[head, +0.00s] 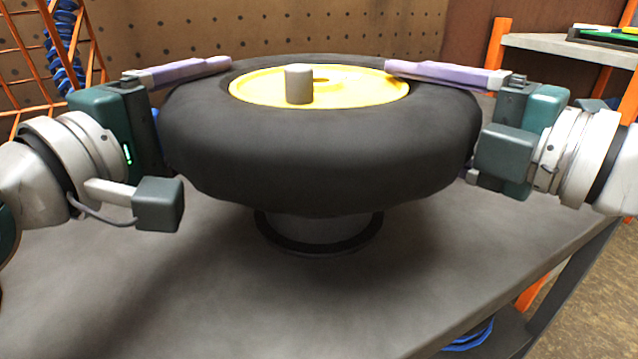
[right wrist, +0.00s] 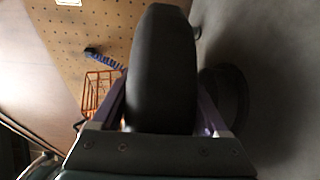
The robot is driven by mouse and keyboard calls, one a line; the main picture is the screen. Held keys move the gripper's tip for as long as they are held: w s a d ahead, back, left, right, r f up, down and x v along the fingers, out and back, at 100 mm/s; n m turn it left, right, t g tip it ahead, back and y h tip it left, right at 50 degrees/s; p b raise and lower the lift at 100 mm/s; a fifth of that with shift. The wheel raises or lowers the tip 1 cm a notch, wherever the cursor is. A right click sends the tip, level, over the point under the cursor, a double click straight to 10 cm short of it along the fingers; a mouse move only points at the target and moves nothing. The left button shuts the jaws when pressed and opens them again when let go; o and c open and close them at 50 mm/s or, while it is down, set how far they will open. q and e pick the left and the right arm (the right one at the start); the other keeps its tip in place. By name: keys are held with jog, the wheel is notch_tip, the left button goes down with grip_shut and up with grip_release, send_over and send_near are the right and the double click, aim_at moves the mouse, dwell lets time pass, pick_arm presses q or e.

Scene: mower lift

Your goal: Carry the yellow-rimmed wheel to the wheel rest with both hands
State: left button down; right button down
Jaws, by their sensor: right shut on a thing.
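The wheel, a thick black tyre (head: 320,155) with a yellow rim (head: 350,92) and a grey hub stub, lies flat and level in the head view. It is over the round wheel rest (head: 318,249); whether it touches the rest is hidden. My right gripper (head: 388,67) is shut on the tyre's right side, one purple finger on top. In the right wrist view the tyre (right wrist: 160,75) is between its fingers. My left gripper (head: 230,64) is at the tyre's left side, with one purple finger over the top. Its lower finger is hidden.
The grey table (head: 130,300) is bare around the rest. A pegboard wall (head: 250,30) stands behind. An orange wire rack (head: 25,60) with blue coils is at the left; an orange-posted shelf (head: 560,42) is at the back right.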

pick_arm(q)
jog(key=shift+f, duration=0.15)
pick_arm(e)
jog(key=shift+f, duration=0.1)
